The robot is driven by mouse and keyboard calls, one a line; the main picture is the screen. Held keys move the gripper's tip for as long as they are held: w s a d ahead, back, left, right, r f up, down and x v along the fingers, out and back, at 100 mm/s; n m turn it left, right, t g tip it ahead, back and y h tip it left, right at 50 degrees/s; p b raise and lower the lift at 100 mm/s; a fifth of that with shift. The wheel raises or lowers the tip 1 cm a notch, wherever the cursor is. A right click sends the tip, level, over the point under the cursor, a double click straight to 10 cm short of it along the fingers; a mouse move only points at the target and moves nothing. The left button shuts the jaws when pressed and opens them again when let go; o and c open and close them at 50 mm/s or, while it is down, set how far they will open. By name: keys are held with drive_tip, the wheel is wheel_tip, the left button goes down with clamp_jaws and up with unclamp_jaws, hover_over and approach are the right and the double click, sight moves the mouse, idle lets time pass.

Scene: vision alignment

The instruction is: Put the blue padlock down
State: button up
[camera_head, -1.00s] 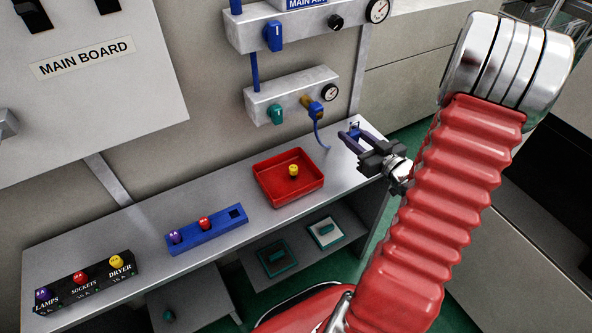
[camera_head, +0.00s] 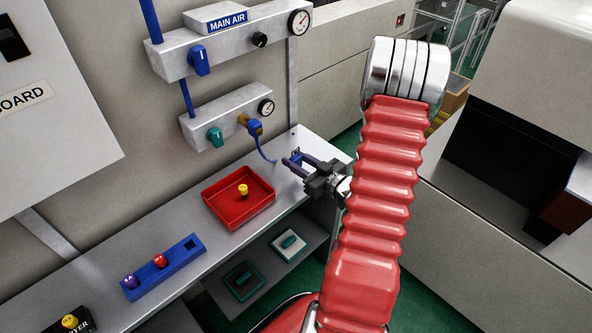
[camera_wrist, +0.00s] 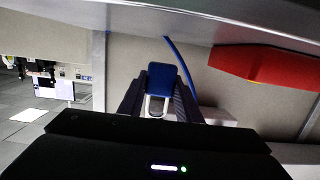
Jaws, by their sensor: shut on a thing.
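My gripper (camera_head: 294,163) is at the right end of the grey bench (camera_head: 285,185), just right of the lower valve block. It is shut on the blue padlock. In the wrist view the padlock (camera_wrist: 162,78) is between the two dark fingers (camera_wrist: 160,97), its blue body pointing away from me and its pale shackle toward me. In the head view the padlock is small and partly hidden by the fingers. I cannot tell whether it touches the bench.
A red tray (camera_head: 213,205) with a yellow knobbed piece (camera_head: 243,190) lies left of my gripper. A blue hose (camera_head: 264,150) hangs from the valve block (camera_head: 229,113) close by. A blue rack (camera_head: 175,263) with two knobbed pieces stands further left. Bare bench lies between tray and gripper.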

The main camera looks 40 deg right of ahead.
sight(296, 177)
drive_tip(key=shift+f, duration=2.05)
drive_tip(key=shift+f, duration=0.1)
drive_tip(key=o, duration=1.2)
drive_tip(key=shift+s, duration=0.1)
drive_tip(key=s+r, duration=0.2)
drive_tip(key=s, duration=0.9)
drive_tip(key=shift+s+d, duration=0.15)
drive_tip(key=shift+s, duration=0.2)
